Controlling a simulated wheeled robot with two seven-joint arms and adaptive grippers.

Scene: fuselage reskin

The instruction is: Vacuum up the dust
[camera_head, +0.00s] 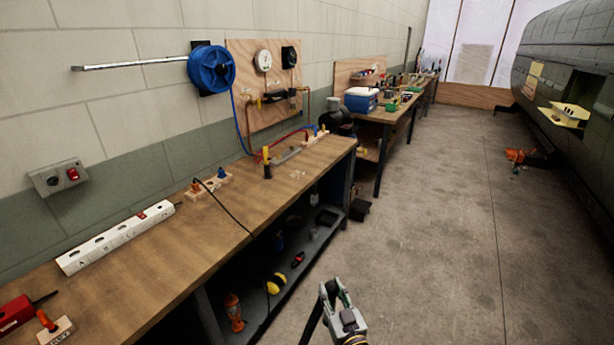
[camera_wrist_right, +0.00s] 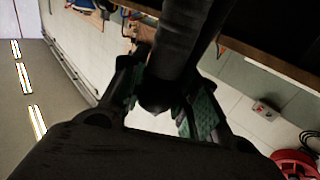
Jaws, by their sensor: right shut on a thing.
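My right gripper (camera_head: 335,294) is low in the middle of the head view, over the floor in front of the bench. It is shut on a dark tube (camera_wrist_right: 182,45), likely the vacuum hose or its nozzle. In the right wrist view the tube passes between the green-padded fingers (camera_wrist_right: 162,98). Part of a black tube (camera_head: 313,318) also shows beside the gripper in the head view. I cannot make out dust for certain; small pale bits (camera_head: 297,174) lie on the bench near its far end. My left gripper is out of view.
A long wooden bench (camera_head: 150,250) with a lower shelf (camera_head: 325,232) runs along the left wall. A white power strip (camera_head: 115,237) and a blue hose reel (camera_head: 211,69) are there. The grey fuselage (camera_head: 560,75) stands at the right. The concrete floor (camera_head: 440,220) between is mostly clear.

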